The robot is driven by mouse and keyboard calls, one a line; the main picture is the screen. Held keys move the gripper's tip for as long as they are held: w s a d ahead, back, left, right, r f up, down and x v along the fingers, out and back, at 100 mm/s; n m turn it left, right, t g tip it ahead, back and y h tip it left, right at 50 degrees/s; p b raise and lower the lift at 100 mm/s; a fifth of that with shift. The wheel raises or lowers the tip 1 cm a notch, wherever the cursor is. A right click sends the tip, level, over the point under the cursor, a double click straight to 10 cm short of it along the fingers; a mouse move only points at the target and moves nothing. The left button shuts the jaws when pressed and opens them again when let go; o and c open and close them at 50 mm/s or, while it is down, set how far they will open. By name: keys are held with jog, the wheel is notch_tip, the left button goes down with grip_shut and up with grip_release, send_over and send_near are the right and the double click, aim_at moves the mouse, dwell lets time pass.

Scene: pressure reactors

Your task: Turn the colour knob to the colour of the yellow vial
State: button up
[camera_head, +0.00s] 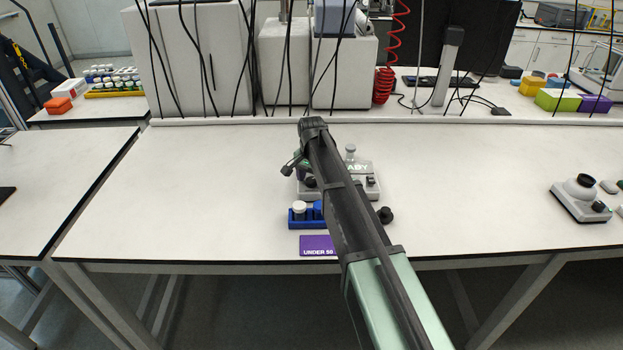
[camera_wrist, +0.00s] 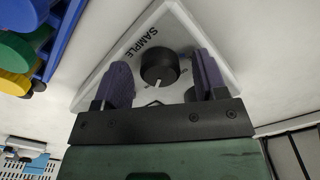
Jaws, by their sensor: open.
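The black colour knob (camera_wrist: 160,68) with a white pointer line sits on a pale panel (camera_wrist: 150,22) marked "SAMPLE". My gripper (camera_wrist: 162,78) is open, with one purple finger on each side of the knob; I cannot tell whether either finger touches it. The pointer faces the gripper's body, toward the lower part of the wrist view. A yellow round top (camera_wrist: 14,84), which looks like the yellow vial, is at the left edge beside a green one (camera_wrist: 14,48). In the head view my arm hides much of the grey device (camera_head: 368,170).
A blue rack (camera_head: 306,224) with a white-topped and a blue vial stands in front of the device. A purple "UNDER 50" sign (camera_head: 317,246) is at the table's front edge. Another knobbed device (camera_head: 580,206) is at the right. The white table is clear at left.

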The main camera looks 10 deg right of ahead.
aim_at(312, 179)
notch_tip(312, 179, up, 11)
jog(key=p, duration=1)
jog(key=shift+f, duration=0.2)
